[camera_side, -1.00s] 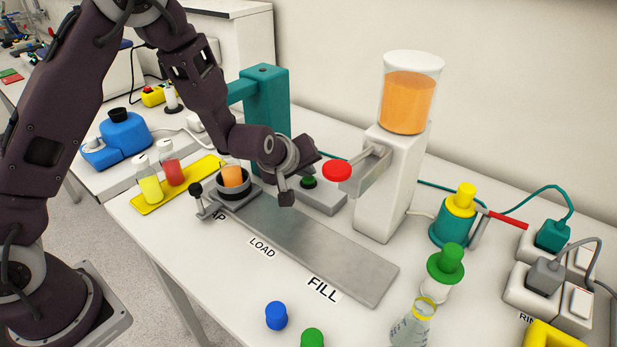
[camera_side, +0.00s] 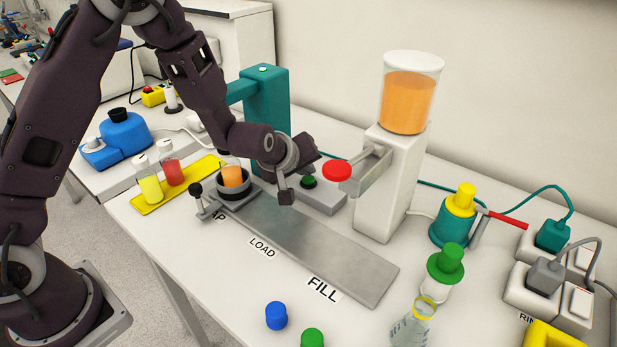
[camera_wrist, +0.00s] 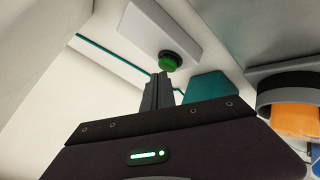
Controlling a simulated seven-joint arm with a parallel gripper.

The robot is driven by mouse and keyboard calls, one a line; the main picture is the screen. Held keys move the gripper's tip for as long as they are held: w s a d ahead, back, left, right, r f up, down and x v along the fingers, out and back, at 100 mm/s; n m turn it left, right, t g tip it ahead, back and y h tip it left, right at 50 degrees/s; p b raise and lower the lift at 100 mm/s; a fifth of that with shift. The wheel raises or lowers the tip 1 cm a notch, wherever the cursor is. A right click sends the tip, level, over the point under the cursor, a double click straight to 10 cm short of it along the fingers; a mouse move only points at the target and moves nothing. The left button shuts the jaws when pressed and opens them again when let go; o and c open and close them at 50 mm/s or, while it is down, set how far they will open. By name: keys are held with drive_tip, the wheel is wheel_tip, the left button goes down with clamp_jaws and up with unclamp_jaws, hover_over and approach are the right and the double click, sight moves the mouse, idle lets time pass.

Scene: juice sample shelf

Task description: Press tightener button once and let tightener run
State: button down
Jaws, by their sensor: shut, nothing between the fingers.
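The teal tightener (camera_side: 268,105) stands behind the plate, with a lit pale lamp on its top. A jar of orange juice (camera_side: 232,176) sits upright in a dark round holder (camera_side: 238,193) by the tightener. The green button (camera_side: 309,181) is on a low grey box (camera_side: 322,200) to the tightener's right; the button also shows in the wrist view (camera_wrist: 170,61). My gripper (camera_side: 286,198) is shut and empty, pointing down just left of the button in the side view. In the wrist view its fingertips (camera_wrist: 160,76) are close to the button; I cannot tell whether they touch it.
A juice dispenser (camera_side: 388,190) with a red knob (camera_side: 337,170) stands right of the button box. A steel plate (camera_side: 320,240) runs in front. Two bottles stand on a yellow tray (camera_side: 190,187) at left. Loose caps lie at the front.

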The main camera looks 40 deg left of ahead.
sight(307, 180)
drive_tip(key=shift+r, duration=0.45)
drive_tip(key=shift+r, duration=2.55)
drive_tip(key=s+d+r+m+g+h, duration=0.15)
drive_tip(key=s+r+m+h, duration=0.35)
drive_tip(key=s+r, duration=0.9)
drive_tip(key=s+a+f+m+g+y, duration=0.1)
drive_tip(key=s+m, duration=0.2)
drive_tip(key=s, duration=0.7)
drive_tip(key=s+a+f+m+g+y, duration=0.1)
drive_tip(key=s+a+m+y, duration=0.1)
drive_tip(key=s, duration=0.9)
drive_tip(key=shift+a+f+m, duration=0.15)
drive_tip(key=shift+f+m, duration=0.1)
drive_tip(key=shift+m, duration=0.45)
